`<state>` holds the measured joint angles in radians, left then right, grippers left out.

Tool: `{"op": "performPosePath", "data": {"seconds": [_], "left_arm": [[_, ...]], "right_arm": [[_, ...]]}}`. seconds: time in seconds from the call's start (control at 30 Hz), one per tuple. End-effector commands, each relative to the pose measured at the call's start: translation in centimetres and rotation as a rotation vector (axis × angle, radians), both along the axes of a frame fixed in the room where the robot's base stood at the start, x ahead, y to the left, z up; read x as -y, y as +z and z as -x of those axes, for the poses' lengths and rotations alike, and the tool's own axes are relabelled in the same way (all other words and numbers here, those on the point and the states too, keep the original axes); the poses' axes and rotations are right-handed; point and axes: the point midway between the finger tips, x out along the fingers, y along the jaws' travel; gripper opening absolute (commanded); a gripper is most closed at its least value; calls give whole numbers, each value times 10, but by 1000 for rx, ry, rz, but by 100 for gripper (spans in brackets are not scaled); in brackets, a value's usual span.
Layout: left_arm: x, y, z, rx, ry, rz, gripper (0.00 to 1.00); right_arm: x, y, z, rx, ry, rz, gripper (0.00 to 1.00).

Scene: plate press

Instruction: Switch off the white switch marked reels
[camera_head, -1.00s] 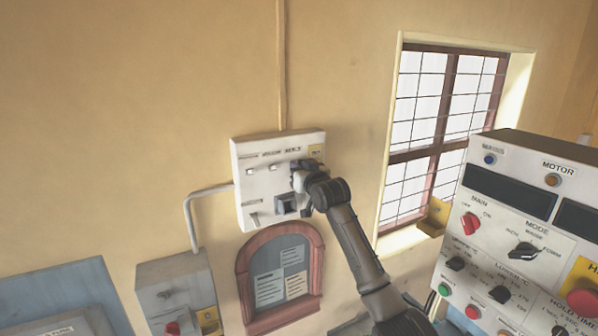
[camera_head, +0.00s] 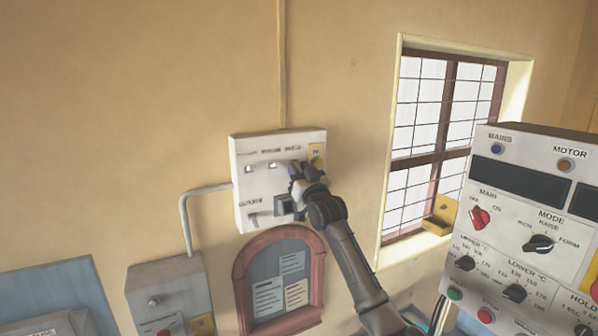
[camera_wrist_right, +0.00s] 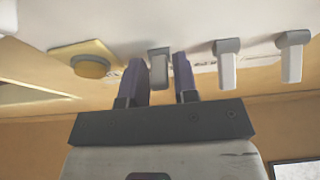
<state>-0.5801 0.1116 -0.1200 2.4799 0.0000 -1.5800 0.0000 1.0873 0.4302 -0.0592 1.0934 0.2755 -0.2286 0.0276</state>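The white switch panel (camera_head: 244,200) hangs on the wall, with a row of small white switches near its top. Its lettering is too blurred to read surely. My right gripper (camera_head: 295,172) is at the panel's right side and hides the right end of the row. In the wrist view my right gripper (camera_wrist_right: 166,75) is open, its two purple fingers on either side of one grey-white switch (camera_wrist_right: 160,65), with gaps seemingly left. Two more white switches, a middle one (camera_wrist_right: 228,65) and an outer one (camera_wrist_right: 292,58), hang to the right. My left gripper is out of view.
A yellow plate with a round button (camera_wrist_right: 90,66) sits beside the fingers. A conduit (camera_head: 184,215) leaves the panel's left side. Below are a red-framed notice board (camera_head: 237,285) and a grey box (camera_head: 145,290). A control console (camera_head: 515,225) stands at the right.

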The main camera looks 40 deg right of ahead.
Motion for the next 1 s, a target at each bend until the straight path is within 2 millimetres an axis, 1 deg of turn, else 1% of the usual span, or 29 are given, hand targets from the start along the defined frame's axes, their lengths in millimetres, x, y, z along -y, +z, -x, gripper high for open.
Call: {"op": "performPosePath", "data": {"seconds": [0.03, 0.13, 0.17, 0.43, 0.57, 0.77, 1.0], "left_arm": [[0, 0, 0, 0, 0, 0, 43], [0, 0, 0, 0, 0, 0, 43], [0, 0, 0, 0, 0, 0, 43], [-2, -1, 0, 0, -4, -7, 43], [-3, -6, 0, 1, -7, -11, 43], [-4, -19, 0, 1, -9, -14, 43], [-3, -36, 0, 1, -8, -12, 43]], "right_arm": [[0, 0, 0, 0, 0, 0, 32], [0, 0, 0, 1, 0, 0, 42], [0, 1, 0, 1, 0, 0, 43], [0, 0, 1, 1, 0, 0, 43], [-2, -4, 8, 2, 1, 0, 43], [-6, -17, 32, 3, 1, 1, 43], [-13, -32, 69, 3, 1, 2, 43]]}}
